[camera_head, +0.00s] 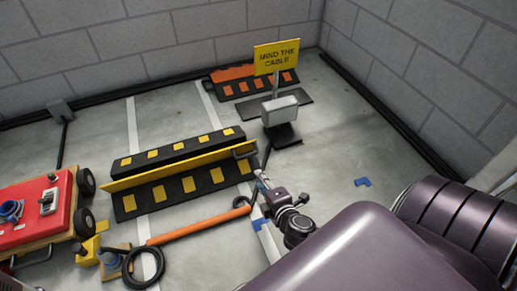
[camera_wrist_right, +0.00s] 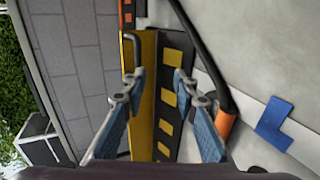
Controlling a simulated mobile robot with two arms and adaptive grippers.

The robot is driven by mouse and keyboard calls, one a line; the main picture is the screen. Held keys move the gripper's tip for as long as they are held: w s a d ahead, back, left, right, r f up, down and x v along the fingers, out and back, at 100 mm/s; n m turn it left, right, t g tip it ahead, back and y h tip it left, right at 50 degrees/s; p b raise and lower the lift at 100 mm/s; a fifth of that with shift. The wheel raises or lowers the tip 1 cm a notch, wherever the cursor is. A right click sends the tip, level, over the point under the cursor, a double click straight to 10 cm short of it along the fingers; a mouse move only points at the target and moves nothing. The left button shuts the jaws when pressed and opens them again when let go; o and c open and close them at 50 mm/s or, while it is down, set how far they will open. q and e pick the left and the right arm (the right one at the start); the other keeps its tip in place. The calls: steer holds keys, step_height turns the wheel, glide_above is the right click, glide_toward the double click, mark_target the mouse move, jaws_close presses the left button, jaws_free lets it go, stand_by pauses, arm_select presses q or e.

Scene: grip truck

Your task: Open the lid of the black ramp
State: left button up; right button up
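The black ramp (camera_head: 190,190) lies on the floor, with yellow squares along both sloped sides. Its long yellow lid (camera_head: 170,170) stands raised along the middle, tilted up between the two sides. A dark handle (camera_head: 244,150) sits at the lid's right end. In the right wrist view the yellow lid (camera_wrist_right: 145,110) and its handle (camera_wrist_right: 138,48) show beside the black side (camera_wrist_right: 170,85). My right gripper (camera_head: 260,182) is near the ramp's right end. Its blue-padded fingers (camera_wrist_right: 157,82) are apart with nothing between them; contact with the lid cannot be told. My left gripper is out of view.
An orange pole (camera_head: 195,223) lies in front of the ramp. A red cart (camera_head: 38,210) stands at left. A yellow sign (camera_head: 276,57), a grey box (camera_head: 280,110) and an orange-marked ramp (camera_head: 240,85) are behind. Floor at right is mostly clear.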

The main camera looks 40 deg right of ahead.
steer(key=v, duration=0.4)
stand_by(0.5)
